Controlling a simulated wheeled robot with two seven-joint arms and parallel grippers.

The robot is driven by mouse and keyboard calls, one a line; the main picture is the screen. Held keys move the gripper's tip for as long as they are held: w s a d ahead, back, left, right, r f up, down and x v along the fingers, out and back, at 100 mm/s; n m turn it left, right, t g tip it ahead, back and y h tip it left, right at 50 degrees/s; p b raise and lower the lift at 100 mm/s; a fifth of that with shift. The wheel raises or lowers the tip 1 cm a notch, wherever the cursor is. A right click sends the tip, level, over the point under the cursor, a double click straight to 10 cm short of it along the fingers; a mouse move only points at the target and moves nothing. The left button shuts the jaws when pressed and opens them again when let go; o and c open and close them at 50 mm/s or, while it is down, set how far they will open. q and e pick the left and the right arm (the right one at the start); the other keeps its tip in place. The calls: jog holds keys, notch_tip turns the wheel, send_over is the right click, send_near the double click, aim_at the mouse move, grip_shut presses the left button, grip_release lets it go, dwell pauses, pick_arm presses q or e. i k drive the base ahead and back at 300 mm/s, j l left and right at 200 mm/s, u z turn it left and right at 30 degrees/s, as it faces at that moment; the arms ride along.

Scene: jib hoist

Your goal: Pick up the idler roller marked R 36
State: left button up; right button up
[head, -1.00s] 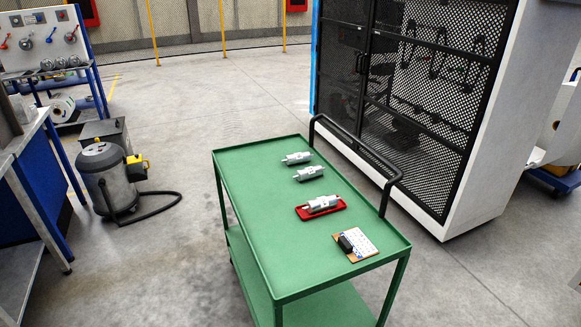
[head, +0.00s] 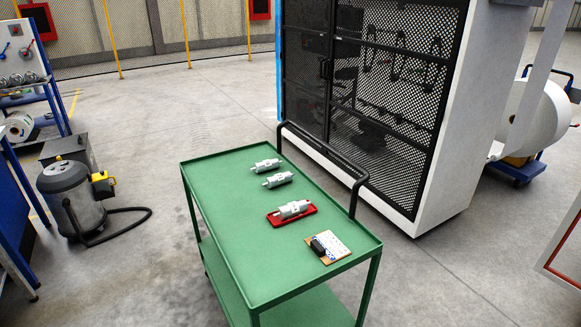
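Three light grey rollers lie in a row on the green cart (head: 220,215) in the head view. The far roller (head: 265,165) and the middle roller (head: 278,180) lie directly on the cart top. The near roller (head: 293,209) lies on a red tray (head: 276,220). All three carry small markings that are too small to read, so I cannot tell which one is R 36. Neither of my grippers is in view.
A clipboard (head: 340,250) with a dark object (head: 318,246) on it lies near the cart's front right corner. The cart has a black handle (head: 322,152) on its right side. A mesh cabinet (head: 400,90) stands behind it. A vacuum (head: 72,195) with a hose stands left. Floor between is clear.

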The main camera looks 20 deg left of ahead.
aim_at(265, 165)
jog(key=z, duration=1.65)
jog(key=k+j, duration=0.2)
jog(key=j, duration=0.45)
jog(key=k+j, duration=0.2)
jog(key=j, duration=0.45)
jog(key=k+j, duration=0.2)
jog(key=j, duration=0.45)
jog(key=k+j, duration=0.25)
jog(key=j, duration=0.4)
jog(key=k+j, duration=0.2)
jog(key=j, duration=0.45)
jog(key=k+j, duration=0.2)
jog(key=j, duration=0.45)
jog(key=k+j, duration=0.2)
jog(key=j, duration=0.45)
jog(key=k+j, duration=0.2)
jog(key=j, duration=0.45)
